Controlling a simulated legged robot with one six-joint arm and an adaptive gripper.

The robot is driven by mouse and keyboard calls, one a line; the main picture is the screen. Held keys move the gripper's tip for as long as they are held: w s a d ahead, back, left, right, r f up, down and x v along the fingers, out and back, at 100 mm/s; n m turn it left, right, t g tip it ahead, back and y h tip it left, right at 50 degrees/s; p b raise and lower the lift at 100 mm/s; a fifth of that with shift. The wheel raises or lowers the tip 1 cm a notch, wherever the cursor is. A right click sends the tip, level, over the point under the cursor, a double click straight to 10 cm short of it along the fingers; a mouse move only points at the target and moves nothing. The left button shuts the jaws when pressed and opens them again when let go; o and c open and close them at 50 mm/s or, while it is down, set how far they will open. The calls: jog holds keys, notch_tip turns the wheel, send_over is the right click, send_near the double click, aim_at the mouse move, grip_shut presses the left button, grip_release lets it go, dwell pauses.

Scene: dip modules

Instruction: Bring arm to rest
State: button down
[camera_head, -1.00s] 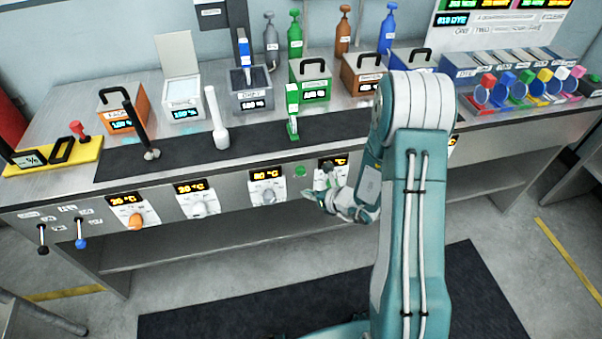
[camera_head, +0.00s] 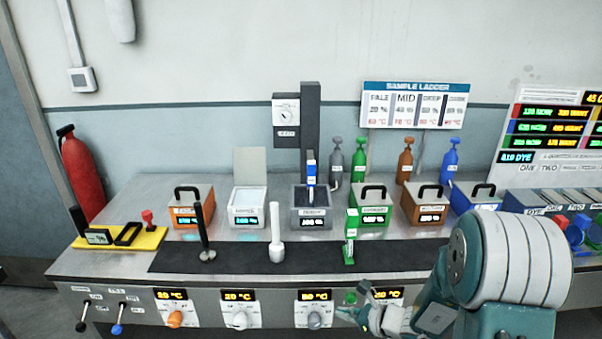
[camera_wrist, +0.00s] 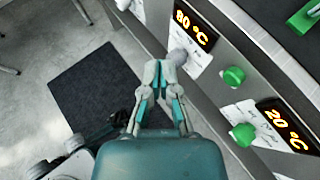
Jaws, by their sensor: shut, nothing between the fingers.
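My gripper (camera_head: 374,316) is at the front face of the bench, low and right of centre in the head view, partly cut by the lower edge. My teal and white arm fills the lower right of that view. In the wrist view my gripper (camera_wrist: 163,72) is shut and empty, its fingertips together. The fingertips appear close to a grey knob (camera_wrist: 178,57) below an 80 °C display (camera_wrist: 190,24). I cannot tell whether they touch it.
The bench (camera_head: 110,262) carries several coloured modules, such as the green box (camera_head: 371,205), on its top. A green button (camera_head: 350,298) and temperature dials such as the orange knob (camera_head: 175,319) line its front. A dark mat (camera_wrist: 95,90) lies on clear floor.

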jog(key=s+a+r+n+g+h, duration=0.1)
jog(key=s+a+r+n+g, duration=0.35)
jog(key=s+r+n, duration=0.75)
jog(key=s+d+r+n+t+h, duration=0.2)
jog(key=s+d+r+n+h, duration=0.6)
jog(key=n, duration=0.5)
jog(key=s+r+h, duration=0.1)
jog(key=s+r, duration=0.1)
jog(key=s, duration=0.1)
jog(key=shift+s+d, duration=0.2)
jog(key=shift+d, duration=0.2)
